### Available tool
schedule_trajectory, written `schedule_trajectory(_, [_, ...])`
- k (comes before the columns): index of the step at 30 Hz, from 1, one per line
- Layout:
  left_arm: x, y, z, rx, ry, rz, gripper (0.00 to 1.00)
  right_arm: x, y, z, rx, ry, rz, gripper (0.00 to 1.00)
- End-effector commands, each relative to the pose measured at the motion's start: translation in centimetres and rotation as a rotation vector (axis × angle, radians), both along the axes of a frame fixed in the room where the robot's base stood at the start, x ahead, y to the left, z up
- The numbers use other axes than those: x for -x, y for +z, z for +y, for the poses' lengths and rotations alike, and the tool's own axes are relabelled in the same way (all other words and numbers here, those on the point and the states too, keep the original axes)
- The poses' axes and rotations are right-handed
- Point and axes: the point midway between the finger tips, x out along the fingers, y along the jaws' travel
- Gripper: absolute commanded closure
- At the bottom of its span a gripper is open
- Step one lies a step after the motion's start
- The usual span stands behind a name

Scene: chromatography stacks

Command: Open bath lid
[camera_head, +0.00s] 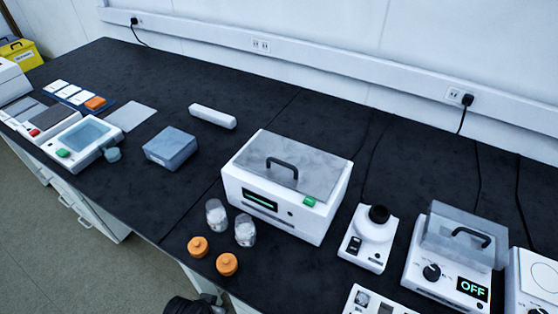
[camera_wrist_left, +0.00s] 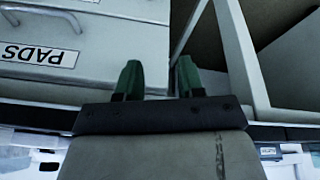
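A white box-shaped bath (camera_head: 270,209) with a small green-lit display stands at the middle of the black bench in the head view. Its flat grey lid (camera_head: 310,158), with a black handle (camera_head: 282,166), lies shut on top. A second white unit (camera_head: 445,271) at the right reads OFF and has a see-through cover with a dark handle, also down. My left gripper (camera_wrist_left: 158,80) shows in the left wrist view with its two green fingers apart and nothing between them. It points at a drawer front marked PADS, away from the bath.
Two clear jars (camera_head: 245,230) and two orange-capped pots (camera_head: 227,264) stand in front of the bath. A white mixer with a black top (camera_head: 379,214) is at its right, a grey-blue box (camera_head: 170,148) at its left. Cords run along the back.

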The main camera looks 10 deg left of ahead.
Motion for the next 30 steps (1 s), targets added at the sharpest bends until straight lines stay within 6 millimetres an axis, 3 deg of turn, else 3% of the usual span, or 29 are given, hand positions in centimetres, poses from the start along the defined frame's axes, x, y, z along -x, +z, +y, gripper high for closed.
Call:
schedule_trajectory(1, [-0.3, 1.9, -0.1, 0.007, -0.001, -0.013, 0.62, 0.2, 0.3, 0.0, 0.000, 0.000, 0.002, 0.57])
schedule_trajectory(7, [-1.6, 8.6, -1.0, 0.072, 0.012, -0.069, 0.62, 0.2, 0.8, 0.0, 0.000, -0.001, 0.001, 0.57])
schedule_trajectory(9, [-3.3, 10.8, -1.9, 0.161, 0.041, -0.114, 0.62, 0.0, 0.9, 0.0, -0.001, -0.001, -0.002, 0.57])
schedule_trajectory(17, [-9.8, 15.1, -5.0, 0.537, 0.188, -0.206, 0.62, -0.3, 1.1, 0.0, -0.001, -0.002, -0.007, 0.57])
schedule_trajectory(21, [-14.1, 18.5, -6.0, 0.800, 0.304, -0.223, 0.62, -0.3, 1.2, 0.0, -0.001, -0.002, -0.008, 0.57])
schedule_trajectory(27, [-19.7, 24.3, -6.1, 1.183, 0.483, -0.187, 0.62, -0.4, 1.3, 0.1, -0.002, -0.002, -0.008, 0.57])
schedule_trajectory(30, [-21.2, 26.0, -5.7, 1.296, 0.540, -0.163, 0.62, -0.4, 1.4, 0.2, -0.003, -0.003, -0.008, 0.57])
